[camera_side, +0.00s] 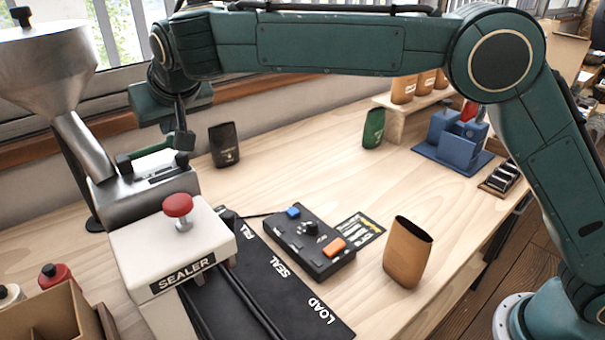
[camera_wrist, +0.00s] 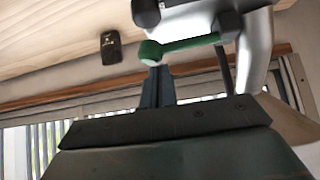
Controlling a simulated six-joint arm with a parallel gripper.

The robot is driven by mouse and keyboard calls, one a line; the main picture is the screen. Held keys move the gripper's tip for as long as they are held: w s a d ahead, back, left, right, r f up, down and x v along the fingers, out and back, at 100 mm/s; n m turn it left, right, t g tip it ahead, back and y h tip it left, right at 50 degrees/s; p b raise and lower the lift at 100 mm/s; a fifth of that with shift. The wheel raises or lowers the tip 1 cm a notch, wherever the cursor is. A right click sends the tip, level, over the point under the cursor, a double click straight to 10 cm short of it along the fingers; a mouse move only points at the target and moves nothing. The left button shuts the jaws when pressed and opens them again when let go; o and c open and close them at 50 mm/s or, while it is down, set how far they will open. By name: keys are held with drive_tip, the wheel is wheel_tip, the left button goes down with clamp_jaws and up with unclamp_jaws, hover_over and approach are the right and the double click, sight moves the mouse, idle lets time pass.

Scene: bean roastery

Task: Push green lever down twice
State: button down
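The green lever (camera_wrist: 190,44) ends in a round green knob in the wrist view. It is mounted on the silver dispenser (camera_side: 150,190), below the steel hopper, at the left of the side view. My gripper (camera_side: 181,130) hangs over the dispenser and partly hides the lever. In the wrist view the narrow fingers of my gripper (camera_wrist: 157,70) lie together, shut, with nothing seen between them. Their tips appear at the green knob; I cannot tell whether they touch it. The lever looks close to level in the side view.
A black pouch (camera_side: 224,145) stands just right of the dispenser. The white sealer (camera_side: 172,245) with a red knob stands in front. A black button box (camera_side: 310,245) and an open brown pouch (camera_side: 407,252) are further right. The table's middle is clear.

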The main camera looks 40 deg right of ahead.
sight(172, 137)
drive_tip(key=shift+r, duration=2.95)
drive_tip(key=shift+w, duration=0.25)
drive_tip(key=shift+f, duration=0.1)
drive_tip(key=shift+f, duration=0.85)
drive_tip(key=shift+s, duration=0.3)
idle(1.8)
